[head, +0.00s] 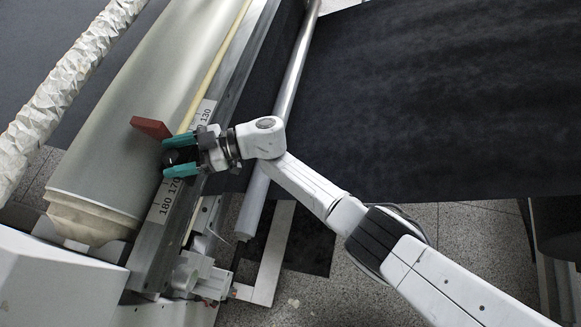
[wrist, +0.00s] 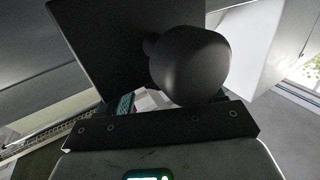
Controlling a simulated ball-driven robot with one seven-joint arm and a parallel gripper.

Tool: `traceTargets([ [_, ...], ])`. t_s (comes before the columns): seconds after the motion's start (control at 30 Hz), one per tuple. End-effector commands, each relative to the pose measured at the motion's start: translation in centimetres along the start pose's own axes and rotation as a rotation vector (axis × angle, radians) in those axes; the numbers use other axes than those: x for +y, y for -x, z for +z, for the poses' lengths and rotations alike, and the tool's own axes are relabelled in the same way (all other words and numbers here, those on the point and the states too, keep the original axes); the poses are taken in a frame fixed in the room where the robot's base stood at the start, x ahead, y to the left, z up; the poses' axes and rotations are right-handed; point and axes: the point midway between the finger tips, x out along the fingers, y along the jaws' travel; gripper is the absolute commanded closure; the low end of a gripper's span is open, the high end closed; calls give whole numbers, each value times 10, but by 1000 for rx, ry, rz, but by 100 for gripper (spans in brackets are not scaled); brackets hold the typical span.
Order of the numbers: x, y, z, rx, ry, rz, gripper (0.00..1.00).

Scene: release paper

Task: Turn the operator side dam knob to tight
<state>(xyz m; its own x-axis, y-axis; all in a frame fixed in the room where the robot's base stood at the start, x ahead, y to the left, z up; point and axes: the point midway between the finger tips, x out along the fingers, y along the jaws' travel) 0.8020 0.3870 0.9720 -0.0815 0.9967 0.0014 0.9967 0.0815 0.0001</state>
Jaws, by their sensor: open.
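A dark round knob (head: 173,157) sits at the scale rail in the head view, partly hidden by my gripper (head: 169,157). My gripper's teal fingers are open, one on either side of the knob. I cannot tell whether they touch it. In the wrist view the black knob (wrist: 190,65) is large and close, on a short stem beside a dark flat plate (wrist: 105,45). Only bits of the teal fingers show below it. A red-brown block (head: 151,127), possibly the side dam, stands just beyond the gripper. No tight marking is readable.
The numbered scale (head: 163,202) runs along the metal rail. A pale roller (head: 110,130) lies to the left, with a crumpled white roll (head: 55,95) beyond. A silver bar (head: 292,75) passes under my arm. Dark sheet (head: 440,90) spreads right; speckled floor (head: 470,240) is open below.

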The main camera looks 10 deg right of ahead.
Motion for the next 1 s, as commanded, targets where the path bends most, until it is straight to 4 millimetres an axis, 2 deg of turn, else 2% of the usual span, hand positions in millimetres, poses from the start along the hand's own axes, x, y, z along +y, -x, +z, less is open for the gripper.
traceTargets([
  [0.07, -3, 0, -7, 3, -4, 59, 33],
  [0.7, -10, -4, -1, 7, 2, 584, 33],
  [0.83, -10, -4, -5, 12, 5, 651, 33],
  [1.0, -10, -6, -1, 9, 5, 713, 33],
])
